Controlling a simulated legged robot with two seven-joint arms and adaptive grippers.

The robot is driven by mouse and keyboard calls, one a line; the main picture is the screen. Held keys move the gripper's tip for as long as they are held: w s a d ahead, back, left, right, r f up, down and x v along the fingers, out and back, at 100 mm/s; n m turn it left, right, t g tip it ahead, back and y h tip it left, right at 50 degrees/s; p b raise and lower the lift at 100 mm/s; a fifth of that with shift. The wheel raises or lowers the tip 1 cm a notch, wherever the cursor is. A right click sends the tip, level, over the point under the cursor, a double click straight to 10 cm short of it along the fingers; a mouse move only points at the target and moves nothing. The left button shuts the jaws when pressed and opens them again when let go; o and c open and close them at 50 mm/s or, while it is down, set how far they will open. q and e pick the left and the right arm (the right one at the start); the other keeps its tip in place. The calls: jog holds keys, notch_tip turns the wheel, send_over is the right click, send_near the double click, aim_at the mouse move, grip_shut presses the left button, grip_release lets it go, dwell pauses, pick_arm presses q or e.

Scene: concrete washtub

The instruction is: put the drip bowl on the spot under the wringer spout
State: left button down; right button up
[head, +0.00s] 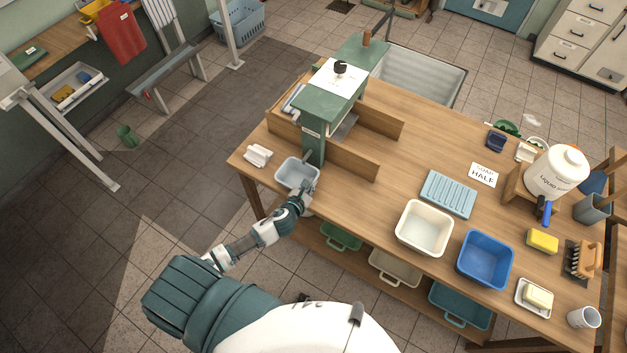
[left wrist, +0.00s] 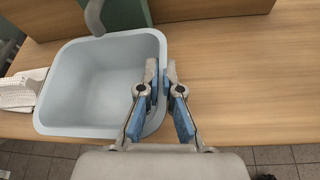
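The drip bowl (head: 297,172), a pale blue-grey square basin, is at the left end of the table by the foot of the green wringer (head: 313,140). It looks empty in the left wrist view (left wrist: 92,88). My left gripper (head: 306,188) is at its right rim. In the left wrist view its fingers (left wrist: 163,78) are close together with the rim between them, one inside and one outside. A grey curved spout (left wrist: 95,18) hangs over the bowl's far edge. The spot beneath is hidden. I cannot tell whether the bowl touches the table. My right gripper is out of view.
A white ribbed object (head: 258,155) lies left of the bowl on the wooden table (head: 375,195). Wooden boards (head: 350,160) flank the wringer. A cream basin (head: 424,228), a blue basin (head: 485,259) and a ribbed blue tray (head: 448,194) stand to the right.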

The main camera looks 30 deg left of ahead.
pick_arm(q)
jog(key=shift+w, duration=0.9)
jog(key=shift+w+d+f, duration=0.2)
jog(key=shift+w+f, duration=0.05)
jog(key=shift+f, duration=0.1)
jog(key=c, duration=1.3)
grip_release()
jog(key=shift+a, duration=0.15)
